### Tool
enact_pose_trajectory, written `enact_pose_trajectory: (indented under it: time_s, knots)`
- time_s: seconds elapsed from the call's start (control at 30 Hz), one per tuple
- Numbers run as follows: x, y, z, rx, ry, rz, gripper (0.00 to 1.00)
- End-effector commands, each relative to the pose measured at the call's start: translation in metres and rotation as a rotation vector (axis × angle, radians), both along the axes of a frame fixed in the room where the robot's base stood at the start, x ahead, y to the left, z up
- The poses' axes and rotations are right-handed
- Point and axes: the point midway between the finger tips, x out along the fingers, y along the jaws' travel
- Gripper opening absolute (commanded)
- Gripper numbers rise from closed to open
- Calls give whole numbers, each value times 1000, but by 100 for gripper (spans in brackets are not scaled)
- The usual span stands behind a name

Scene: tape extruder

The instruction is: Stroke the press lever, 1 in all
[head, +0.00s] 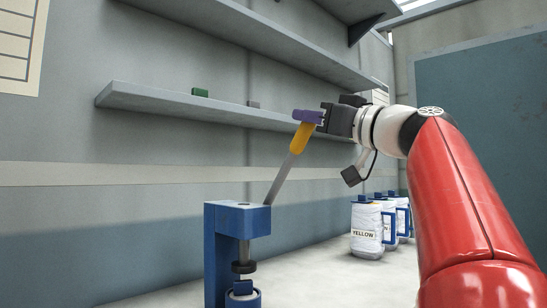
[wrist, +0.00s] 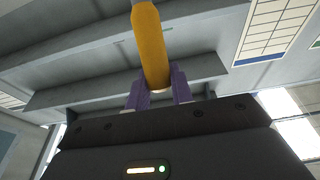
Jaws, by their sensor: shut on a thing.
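The press (head: 236,220) is a blue frame standing on the pale bench, with a dark ram above a small blue piece at its base. Its grey lever (head: 284,176) rises from the press head, tilted up to the right, and ends in a yellow handle (head: 301,139). My gripper (head: 308,117) has purple fingers and is shut on the top end of the yellow handle. In the wrist view the yellow handle (wrist: 151,45) sits between the two purple fingers (wrist: 158,88).
Several white containers (head: 367,230) stand on the bench right of the press, the front one labelled YELLOW. The bench (head: 320,280) right of the press is clear in front.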

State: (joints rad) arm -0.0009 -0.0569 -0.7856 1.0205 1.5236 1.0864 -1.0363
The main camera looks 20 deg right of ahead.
Motion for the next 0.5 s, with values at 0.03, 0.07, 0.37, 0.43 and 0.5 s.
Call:
enact_pose_trajectory:
  time_s: [0.03, 0.07, 0.37, 0.43, 0.5]
  knots:
    - [-4, -2, -6, 0, 1, -2, 0]
    - [-6, -3, -8, 0, 1, -2, 0]
    - [-26, -10, -24, -2, 3, -1, 0]
    - [-30, -11, -27, -2, 3, -1, 0]
    - [-32, -12, -28, -1, 2, -1, 0]
